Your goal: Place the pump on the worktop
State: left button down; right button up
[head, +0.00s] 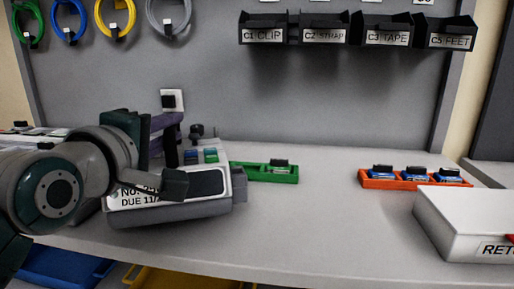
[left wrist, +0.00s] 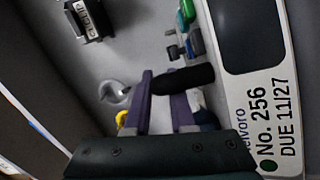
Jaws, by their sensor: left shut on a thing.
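The pump (head: 185,211) is a pale grey box with a dark screen and a label reading DUE 11/27, left of centre in the head view. In the left wrist view the pump (left wrist: 238,92) fills the right side, its label showing No. 256. My left gripper (head: 172,132) is shut on the pump's black handle; in the left wrist view its purple fingers (left wrist: 163,92) lie either side of the handle. The pump is over the front left of the grey worktop (head: 305,225). I cannot tell whether its underside touches. My right gripper is not in view.
A green tray (head: 290,178) stands close behind the pump's right side. An orange tray (head: 410,185) with blue items and a white box (head: 470,218) are at the right. The worktop between is clear. Blue (head: 65,268) and yellow bins sit below the front edge.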

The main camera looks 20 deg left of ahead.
pick_arm(q)
jog(key=shift+f+b, duration=0.3)
jog(key=shift+f, duration=1.05)
jog(key=c, duration=1.2)
grip_release()
jog(key=shift+f, duration=0.2)
jog(key=o, duration=0.4)
jog(key=shift+o, duration=0.2)
jog(key=shift+r, duration=0.15)
jog(key=f+v, duration=0.1)
jog(key=v, duration=1)
jog(key=s+d+f+m+g+h, duration=0.4)
jog(key=s+d+f+m+g, duration=0.25)
jog(key=f+m, duration=0.4)
jog(key=s+d+f+m+g, duration=0.1)
jog(key=s+f+m+g, duration=0.2)
jog(key=s+m+g, duration=0.3)
jog(key=s+m+p, duration=0.1)
jog(key=s+m, duration=0.2)
jog(key=m, duration=0.1)
jog(key=shift+s+d+g, duration=0.25)
jog(key=shift+g, duration=0.1)
jog(key=shift+f, duration=0.15)
